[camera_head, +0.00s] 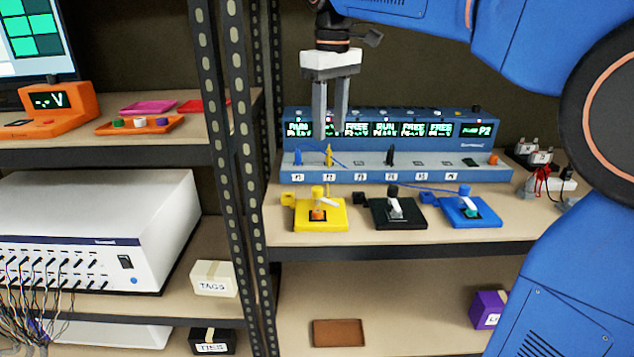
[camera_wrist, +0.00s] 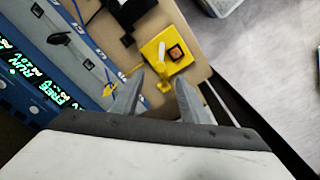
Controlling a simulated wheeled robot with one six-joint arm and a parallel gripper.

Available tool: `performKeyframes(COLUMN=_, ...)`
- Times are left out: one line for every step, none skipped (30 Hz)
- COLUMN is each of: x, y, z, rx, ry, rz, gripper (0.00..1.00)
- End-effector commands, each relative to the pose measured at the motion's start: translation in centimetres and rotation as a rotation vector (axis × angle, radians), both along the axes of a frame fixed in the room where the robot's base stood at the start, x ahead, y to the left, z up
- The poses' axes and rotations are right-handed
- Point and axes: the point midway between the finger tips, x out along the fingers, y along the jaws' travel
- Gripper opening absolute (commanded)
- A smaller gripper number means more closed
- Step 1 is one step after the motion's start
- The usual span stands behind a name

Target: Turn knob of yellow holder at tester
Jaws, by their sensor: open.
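The yellow holder (camera_head: 330,215) sits on the shelf in front of the blue tester (camera_head: 440,165), at the left of a row of holders. It carries a yellow knob post, a pale lever and a small orange-and-black piece. My gripper (camera_head: 328,136) points down above and behind the holder, over the tester's left part. Its fingers (camera_wrist: 155,90) are apart and empty. I cannot tell the exact gap between fingertips and knob.
A black holder (camera_head: 398,212) and a blue holder (camera_head: 470,210) stand to the right of the yellow one. Yellow, black and blue plugs with cables rise from the tester. A perforated rack post (camera_head: 235,150) stands left. The lower shelf has a brown tray (camera_head: 339,333).

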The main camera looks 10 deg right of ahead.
Motion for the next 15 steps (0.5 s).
performKeyframes(x=1.0, y=0.7, z=0.4, rx=-0.003, ry=0.01, rz=0.018, gripper=0.41)
performKeyframes(x=1.3, y=1.0, z=0.6, rx=-0.005, ry=0.017, rz=0.029, gripper=0.41)
performKeyframes(x=1.8, y=1.4, z=0.8, rx=-0.007, ry=0.025, rz=0.041, gripper=0.41)
performKeyframes(x=2.1, y=1.6, z=1.0, rx=-0.008, ry=0.027, rz=0.049, gripper=0.41)
performKeyframes(x=2.3, y=1.8, z=1.1, rx=-0.009, ry=0.032, rz=0.055, gripper=0.41)
performKeyframes(x=2.5, y=2.0, z=1.3, rx=-0.01, ry=0.037, rz=0.061, gripper=0.41)
performKeyframes(x=2.6, y=2.1, z=1.4, rx=-0.011, ry=0.039, rz=0.065, gripper=0.41)
performKeyframes(x=2.7, y=2.1, z=1.4, rx=-0.011, ry=0.04, rz=0.067, gripper=0.41)
performKeyframes(x=2.8, y=2.2, z=1.3, rx=-0.011, ry=0.041, rz=0.07, gripper=0.41)
performKeyframes(x=2.8, y=2.2, z=1.3, rx=-0.012, ry=0.042, rz=0.071, gripper=0.41)
performKeyframes(x=2.8, y=2.2, z=1.1, rx=-0.012, ry=0.043, rz=0.071, gripper=0.41)
performKeyframes(x=2.8, y=2.2, z=0.8, rx=-0.012, ry=0.043, rz=0.071, gripper=0.41)
performKeyframes(x=2.8, y=2.2, z=0.5, rx=-0.012, ry=0.044, rz=0.071, gripper=0.41)
performKeyframes(x=2.8, y=2.2, z=0.2, rx=-0.012, ry=0.044, rz=0.071, gripper=0.41)
performKeyframes(x=2.8, y=2.2, z=-0.3, rx=-0.012, ry=0.044, rz=0.071, gripper=0.41)
